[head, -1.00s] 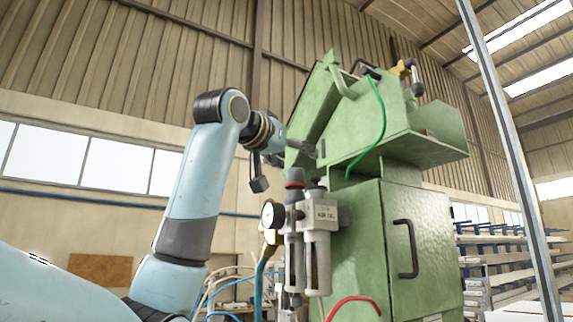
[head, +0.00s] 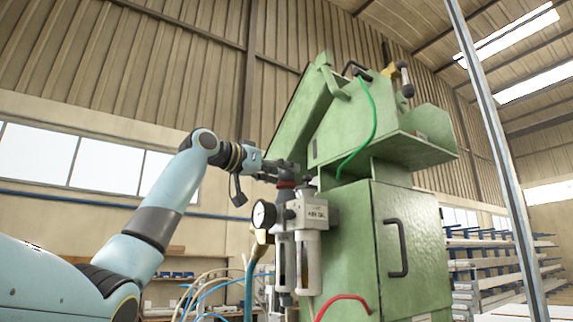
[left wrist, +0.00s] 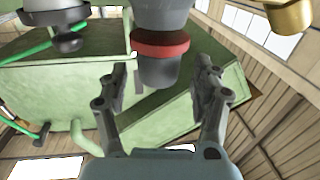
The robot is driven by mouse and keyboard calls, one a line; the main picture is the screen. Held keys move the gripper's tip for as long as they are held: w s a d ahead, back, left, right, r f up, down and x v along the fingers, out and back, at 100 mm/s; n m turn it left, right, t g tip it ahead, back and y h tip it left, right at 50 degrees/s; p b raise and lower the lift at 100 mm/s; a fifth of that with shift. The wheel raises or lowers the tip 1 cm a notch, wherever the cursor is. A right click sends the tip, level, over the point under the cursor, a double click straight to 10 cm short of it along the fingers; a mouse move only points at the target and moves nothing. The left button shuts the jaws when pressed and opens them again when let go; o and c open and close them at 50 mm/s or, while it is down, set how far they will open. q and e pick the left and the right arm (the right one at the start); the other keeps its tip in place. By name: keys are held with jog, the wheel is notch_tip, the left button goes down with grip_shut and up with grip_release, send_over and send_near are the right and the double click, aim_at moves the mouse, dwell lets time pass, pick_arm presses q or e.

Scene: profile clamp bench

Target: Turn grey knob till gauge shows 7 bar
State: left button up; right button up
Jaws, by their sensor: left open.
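The grey knob (left wrist: 158,72) with its red ring (left wrist: 160,44) shows in the left wrist view. In the head view the red ring (head: 287,184) tops the air regulator (head: 309,210), and the knob is largely hidden by my gripper. My left gripper (head: 287,168) is open at the knob's height. In the left wrist view the fingers of my left gripper (left wrist: 160,84) stand on either side of the knob's end, with gaps visible. The round white gauge (head: 263,214) is on the regulator's left; its reading is too small to tell. My right gripper is not in view.
The green machine cabinet (head: 398,262) stands close to the right of the regulator. A green hose (head: 374,125) and a red hose (head: 345,299) run by it. A metal post (head: 497,150) rises at the right. Open air lies left of the regulator.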

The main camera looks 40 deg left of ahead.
pick_arm(q)
jog(key=shift+p+x, duration=0.3)
jog(key=shift+x, duration=0.8)
jog(key=shift+d, duration=0.1)
jog(key=shift+c, duration=0.2)
